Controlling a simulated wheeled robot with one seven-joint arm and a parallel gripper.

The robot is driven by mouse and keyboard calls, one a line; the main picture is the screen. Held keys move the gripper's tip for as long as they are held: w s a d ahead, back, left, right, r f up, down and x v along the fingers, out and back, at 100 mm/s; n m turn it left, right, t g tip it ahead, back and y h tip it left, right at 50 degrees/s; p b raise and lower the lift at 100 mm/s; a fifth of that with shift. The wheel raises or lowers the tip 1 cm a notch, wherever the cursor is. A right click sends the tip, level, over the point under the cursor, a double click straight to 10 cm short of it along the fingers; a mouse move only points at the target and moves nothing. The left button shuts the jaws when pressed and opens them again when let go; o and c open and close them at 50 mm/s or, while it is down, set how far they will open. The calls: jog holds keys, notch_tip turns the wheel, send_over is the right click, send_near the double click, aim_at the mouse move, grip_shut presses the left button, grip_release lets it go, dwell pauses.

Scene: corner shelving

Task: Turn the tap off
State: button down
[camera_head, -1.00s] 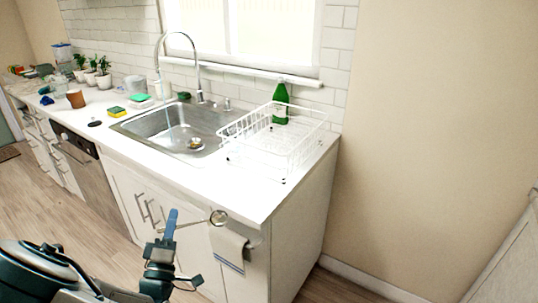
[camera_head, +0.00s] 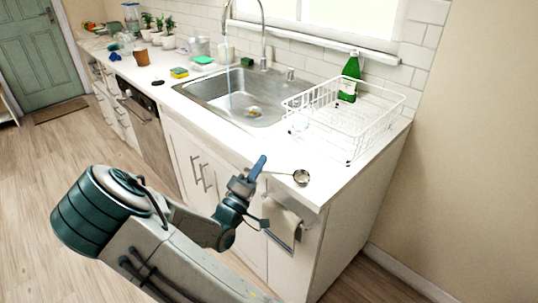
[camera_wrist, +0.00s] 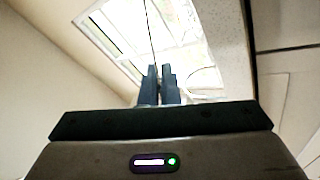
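The tap (camera_head: 264,40) is a tall chrome gooseneck behind the sink (camera_head: 216,97), its top cut off by the frame. A thin stream of water (camera_head: 229,98) falls from it into the basin. A small metal fitting (camera_head: 290,74) stands right of its base; I cannot tell whether it is the handle. My gripper (camera_head: 259,166) is in front of the counter's front edge, well short of the tap. Its fingers look closed on a thin-handled ladle (camera_head: 301,177), whose round bowl points right. In the wrist view the fingers (camera_wrist: 160,72) are close together.
A white wire dish rack (camera_head: 345,133) stands right of the sink, with a green bottle (camera_head: 350,78) behind it. Sponges (camera_head: 180,73), a brown pot (camera_head: 141,57) and plants (camera_head: 167,38) are to the left. A towel (camera_head: 283,222) hangs on the cabinet front.

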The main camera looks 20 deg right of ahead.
aim_at(269, 167)
jog(key=w+d, duration=0.1)
jog(key=d, duration=0.1)
jog(key=w+d, duration=0.1)
jog(key=d, duration=0.1)
jog(key=shift+w, duration=0.3)
jog(key=shift+w+d, duration=0.15)
jog(key=shift+d, duration=0.05)
jog(key=shift+a, duration=0.15)
jog(key=shift+f, duration=0.1)
jog(key=shift+f, duration=0.15)
jog(key=c, duration=2.1)
grip_release()
jog(key=shift+o, duration=0.7)
